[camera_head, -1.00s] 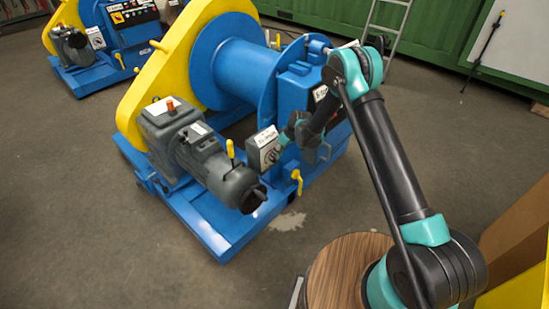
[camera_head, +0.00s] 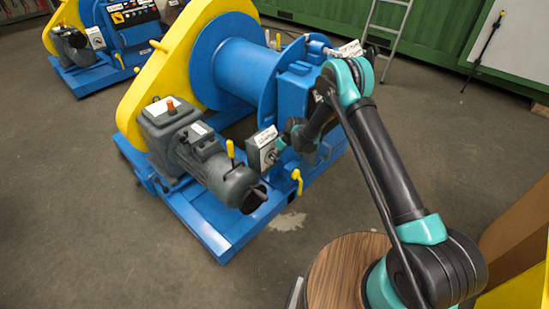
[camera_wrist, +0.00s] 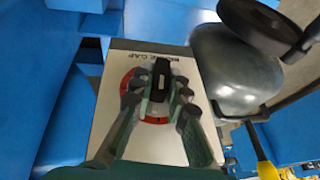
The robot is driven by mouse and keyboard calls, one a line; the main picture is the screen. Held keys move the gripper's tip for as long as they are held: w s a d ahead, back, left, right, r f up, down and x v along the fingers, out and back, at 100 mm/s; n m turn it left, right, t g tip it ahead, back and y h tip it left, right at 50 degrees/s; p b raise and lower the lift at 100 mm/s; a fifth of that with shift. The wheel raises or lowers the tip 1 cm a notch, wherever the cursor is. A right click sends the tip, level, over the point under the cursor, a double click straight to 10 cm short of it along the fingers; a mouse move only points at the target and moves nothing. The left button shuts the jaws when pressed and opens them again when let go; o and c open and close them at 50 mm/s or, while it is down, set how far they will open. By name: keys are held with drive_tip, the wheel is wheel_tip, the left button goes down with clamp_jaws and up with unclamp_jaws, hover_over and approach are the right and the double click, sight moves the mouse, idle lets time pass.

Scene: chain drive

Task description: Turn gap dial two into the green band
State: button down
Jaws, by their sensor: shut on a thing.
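The dial's black knob (camera_wrist: 161,72) sits on a pale panel (camera_wrist: 188,62) in the wrist view. The panel's label ends in "GAP"; its number cannot be read. A red band (camera_wrist: 127,82) shows around the knob; no green band can be made out, as the fingers cover much of the dial. My gripper (camera_wrist: 160,92) is shut on the knob, one finger on each side. In the head view the dial's box (camera_head: 262,152) stands on the blue winch frame, with my gripper (camera_head: 280,143) at its right face.
A grey motor (camera_head: 215,165) stands left of the box. A yellow-handled lever (camera_head: 297,180) stands just below and right of it. The blue winch drum (camera_head: 243,75) is behind. A second winch (camera_head: 105,45) is at the far left. The floor in front is clear.

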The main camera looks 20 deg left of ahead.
drive_tip(key=shift+s+t, duration=0.1)
drive_tip(key=shift+t, duration=0.2)
drive_tip(key=t, duration=0.1)
drive_tip(key=t+h, duration=0.1)
drive_tip(key=n+t, duration=0.1)
drive_tip(key=shift+s+a+h, duration=0.2)
drive_tip(key=shift+s+h, duration=0.05)
drive_tip(key=shift+h, duration=0.05)
drive_tip(key=t, duration=0.2)
drive_tip(key=n+t+h, duration=0.1)
drive_tip(key=t, duration=0.2)
drive_tip(key=shift+s+f+t+h, duration=0.15)
drive_tip(key=shift+t+h, duration=0.15)
idle(0.3)
drive_tip(key=c, duration=1.5)
unclamp_jaws()
wheel_tip(320, 180, up, 10)
